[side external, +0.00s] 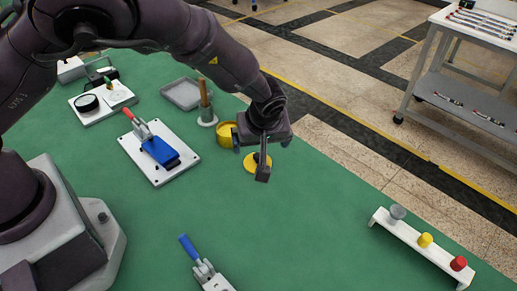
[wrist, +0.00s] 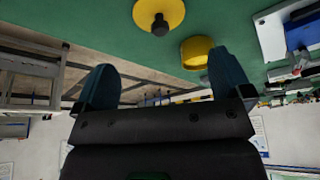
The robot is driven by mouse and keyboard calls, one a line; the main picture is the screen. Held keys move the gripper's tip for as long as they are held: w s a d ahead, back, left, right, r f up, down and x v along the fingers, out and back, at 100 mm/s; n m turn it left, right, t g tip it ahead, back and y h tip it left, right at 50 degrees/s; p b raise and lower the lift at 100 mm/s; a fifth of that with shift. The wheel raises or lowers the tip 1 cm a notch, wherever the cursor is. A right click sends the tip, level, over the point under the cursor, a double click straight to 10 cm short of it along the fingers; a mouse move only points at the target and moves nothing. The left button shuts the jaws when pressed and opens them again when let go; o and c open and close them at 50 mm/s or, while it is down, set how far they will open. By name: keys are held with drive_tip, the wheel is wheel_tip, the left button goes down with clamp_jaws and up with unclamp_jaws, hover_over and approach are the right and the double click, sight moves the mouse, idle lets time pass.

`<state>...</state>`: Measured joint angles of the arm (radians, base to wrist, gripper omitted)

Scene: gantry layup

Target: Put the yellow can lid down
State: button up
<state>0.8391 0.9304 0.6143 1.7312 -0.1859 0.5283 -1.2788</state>
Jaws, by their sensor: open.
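The yellow can lid (side external: 249,167) appears to lie flat on the green table, just below my gripper (side external: 262,158). Its dark knob points up, and part of the lid is hidden behind a finger in the side view. The wrist view shows the lid (wrist: 175,10) with its knob at the top edge, beyond my gripper (wrist: 163,68), whose two fingers are spread with nothing between them. The yellow can (side external: 225,141) stands open behind and left of the lid, apart from it. It also shows in the wrist view (wrist: 197,53).
A white plate with a blue-topped clamp (side external: 160,152) lies to the left. A white rack with coloured knobs (side external: 422,246) is at the right. Table between is clear.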

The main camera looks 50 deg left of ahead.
drive_tip(key=shift+v, duration=2.1)
drive_tip(key=s+a+r+m+t+h, duration=0.1)
drive_tip(key=s+a+r+m, duration=0.4)
drive_tip(key=s+r, duration=0.6)
drive_tip(key=s+a+r+m+t+h, duration=0.2)
drive_tip(key=s+a+r+m, duration=0.4)
drive_tip(key=s+r, duration=0.5)
drive_tip(key=shift+s+a+r+h, duration=0.3)
drive_tip(key=shift+s+a+r, duration=0.05)
drive_tip(key=shift+s+a, duration=0.1)
